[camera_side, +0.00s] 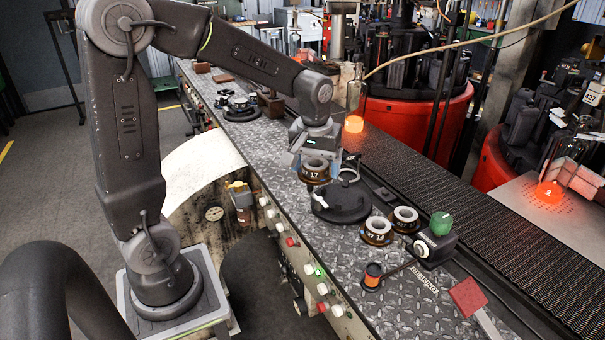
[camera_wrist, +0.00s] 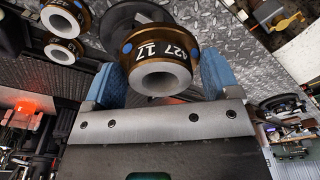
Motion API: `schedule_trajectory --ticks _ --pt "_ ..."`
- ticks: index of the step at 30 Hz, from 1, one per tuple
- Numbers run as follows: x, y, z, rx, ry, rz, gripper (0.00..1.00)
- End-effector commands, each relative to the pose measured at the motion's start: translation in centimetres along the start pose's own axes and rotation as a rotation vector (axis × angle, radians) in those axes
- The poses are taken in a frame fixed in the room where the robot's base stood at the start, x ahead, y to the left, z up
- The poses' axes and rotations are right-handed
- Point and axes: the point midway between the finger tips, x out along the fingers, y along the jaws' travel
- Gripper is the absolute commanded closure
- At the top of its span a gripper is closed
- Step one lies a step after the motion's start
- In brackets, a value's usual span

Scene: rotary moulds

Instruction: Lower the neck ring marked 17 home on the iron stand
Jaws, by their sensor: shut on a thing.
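My gripper (camera_side: 318,158) is shut on the neck ring marked 17 (camera_side: 315,173), a bronze-brown ring with a pale grey bore. In the wrist view the ring (camera_wrist: 160,62) sits between two blue finger pads, its white marking facing the camera, with blue dots on its rim. The iron stand (camera_side: 341,206) is a dark round base on the checkered steel bench. The ring hangs above its back left part, apart from its base as far as I can tell. In the wrist view a dark disc (camera_wrist: 118,18), likely the stand, is partly hidden behind the ring.
Two similar neck rings (camera_side: 376,231) (camera_side: 405,219) stand on the bench right of the stand. A dark conveyor (camera_side: 450,190) runs behind.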

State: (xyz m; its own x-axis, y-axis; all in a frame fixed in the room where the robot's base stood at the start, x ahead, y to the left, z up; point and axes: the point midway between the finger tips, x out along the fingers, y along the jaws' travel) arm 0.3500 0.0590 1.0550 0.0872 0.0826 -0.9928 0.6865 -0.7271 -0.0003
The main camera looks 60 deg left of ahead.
Motion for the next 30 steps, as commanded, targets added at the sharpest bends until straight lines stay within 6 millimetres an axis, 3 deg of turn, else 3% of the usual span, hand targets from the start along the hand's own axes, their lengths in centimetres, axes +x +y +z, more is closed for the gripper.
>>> schedule_trajectory --ticks 6,12,19,30 --pt "-0.6 3.3 -4.8 0.041 0.001 0.007 0.51" --pt "-0.8 4.9 -6.9 0.063 0.002 0.010 0.51" --pt "0.0 5.1 -7.0 0.066 0.000 0.009 0.51" --pt "3.3 5.1 -6.7 0.064 0.000 0.009 0.51"
